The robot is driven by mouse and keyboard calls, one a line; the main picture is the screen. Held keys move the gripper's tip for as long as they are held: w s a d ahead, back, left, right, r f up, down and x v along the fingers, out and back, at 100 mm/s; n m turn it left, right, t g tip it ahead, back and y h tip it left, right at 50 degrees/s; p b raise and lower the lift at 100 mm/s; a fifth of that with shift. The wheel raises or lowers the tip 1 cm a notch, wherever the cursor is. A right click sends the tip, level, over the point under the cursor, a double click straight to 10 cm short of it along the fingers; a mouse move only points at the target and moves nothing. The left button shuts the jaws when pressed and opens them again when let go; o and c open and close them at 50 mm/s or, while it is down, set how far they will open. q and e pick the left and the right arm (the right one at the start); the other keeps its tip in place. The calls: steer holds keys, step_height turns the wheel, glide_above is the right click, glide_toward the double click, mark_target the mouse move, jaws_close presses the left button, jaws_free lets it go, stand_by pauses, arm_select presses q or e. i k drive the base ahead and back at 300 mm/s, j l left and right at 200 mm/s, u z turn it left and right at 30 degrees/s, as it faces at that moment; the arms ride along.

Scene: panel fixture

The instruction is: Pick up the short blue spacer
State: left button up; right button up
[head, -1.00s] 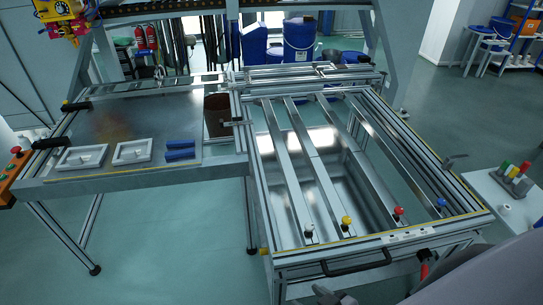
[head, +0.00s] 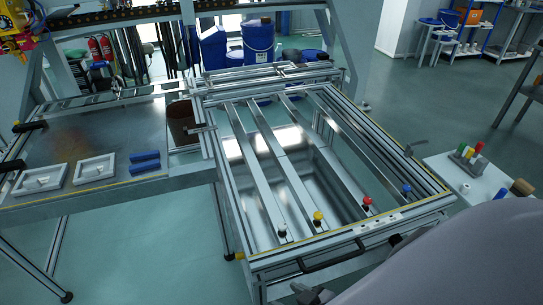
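I cannot single out a short blue spacer for certain. Two blue blocks (head: 145,161) lie one behind the other on the left tabletop, right of two white trays. A blue knob (head: 406,188) sits at the front end of the rightmost rail. Small coloured pieces, green, red and yellow (head: 460,150), stand in a holder on the white side table at right. A grey arm of mine fills the lower right corner. A small part of what looks like my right gripper (head: 308,293) shows at the bottom edge; its fingers are not clear. My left gripper is not in view.
The framed bench with metal rails (head: 262,165) fills the middle, with a handle (head: 335,258) on its front. The white side table (head: 440,168) also holds a small white piece (head: 464,188) and a brown-topped item (head: 522,187). Floor is open behind the side table.

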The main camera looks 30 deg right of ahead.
mark_target(150, 165)
steer(key=i+j+z, duration=0.1)
steer(key=j, duration=0.25)
steer(key=i+j, duration=0.3)
steer(key=i+j+z, duration=0.15)
steer(key=j, duration=0.2)
steer(key=i+j+z, duration=0.1)
steer(key=j, duration=0.3)
steer(key=i+j+z, duration=0.1)
steer(key=i+j, duration=0.15)
steer(key=j, duration=0.15)
steer(key=i+j, duration=0.15)
steer(key=j, duration=0.2)
steer(key=i+j+z, duration=0.15)
steer(key=j, duration=0.25)
steer(key=i, duration=0.5)
